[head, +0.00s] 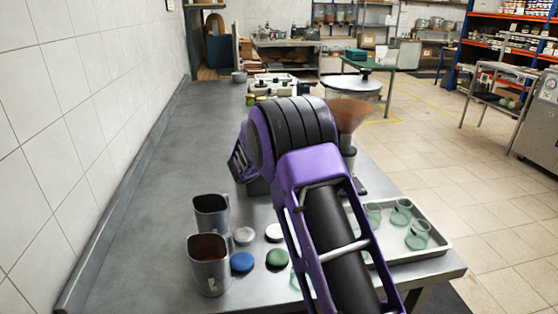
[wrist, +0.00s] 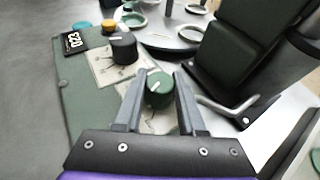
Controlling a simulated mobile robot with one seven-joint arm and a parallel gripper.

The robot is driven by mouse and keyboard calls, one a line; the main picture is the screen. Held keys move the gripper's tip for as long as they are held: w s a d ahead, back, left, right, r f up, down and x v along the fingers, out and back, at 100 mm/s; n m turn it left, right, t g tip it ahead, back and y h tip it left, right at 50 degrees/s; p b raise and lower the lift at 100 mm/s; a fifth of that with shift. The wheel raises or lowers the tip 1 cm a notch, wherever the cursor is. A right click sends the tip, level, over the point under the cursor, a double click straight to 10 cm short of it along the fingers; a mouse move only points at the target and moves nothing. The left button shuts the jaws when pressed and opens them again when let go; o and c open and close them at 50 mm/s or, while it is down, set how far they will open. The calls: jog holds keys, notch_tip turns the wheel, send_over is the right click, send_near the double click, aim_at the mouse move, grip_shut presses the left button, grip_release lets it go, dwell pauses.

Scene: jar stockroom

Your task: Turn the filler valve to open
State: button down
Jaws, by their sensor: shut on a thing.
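In the wrist view my gripper (wrist: 161,82) is shut on a green round knob (wrist: 158,92) with a pale pointer line that tilts up to the right. The knob sits on a green box (wrist: 85,118) with a pale dial plate. A black knob (wrist: 123,47) with a white pointer mark stands farther back on its own plate, apart from my fingers. A small dark label or display (wrist: 73,41) is at the box's far left corner. In the head view my arm hides the gripper and most of the box; a brown funnel (head: 350,114) shows behind the arm.
In the head view, two metal jugs (head: 209,265) stand on the grey bench (head: 140,190) beside blue (head: 242,262), green (head: 277,258) and white lids (head: 244,235). A white tray (head: 435,250) with glass jars (head: 417,235) is at right. The left bench is clear along the tiled wall.

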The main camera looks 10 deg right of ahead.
jog(key=shift+r+h+p, duration=0.15)
jog(key=shift+h+p, duration=0.25)
jog(key=shift+p, duration=0.15)
jog(key=shift+m+g+p, duration=0.4)
jog(key=shift+m, duration=0.1)
jog(key=m+g+h+p, duration=0.1)
jog(key=m+h+p, duration=0.1)
jog(key=shift+p, duration=0.3)
jog(key=shift+m+g+h+p, duration=0.3)
jog(key=shift+m+g+h, duration=0.4)
jog(key=shift+m+g, duration=0.45)
jog(key=shift+f+m+g+h, duration=0.2)
jog(key=shift+m+g+h, duration=0.3)
jog(key=shift+m+g, duration=0.4)
jog(key=shift+g, duration=0.45)
jog(key=shift+r, duration=0.1)
jog(key=c, duration=0.5)
grip_release()
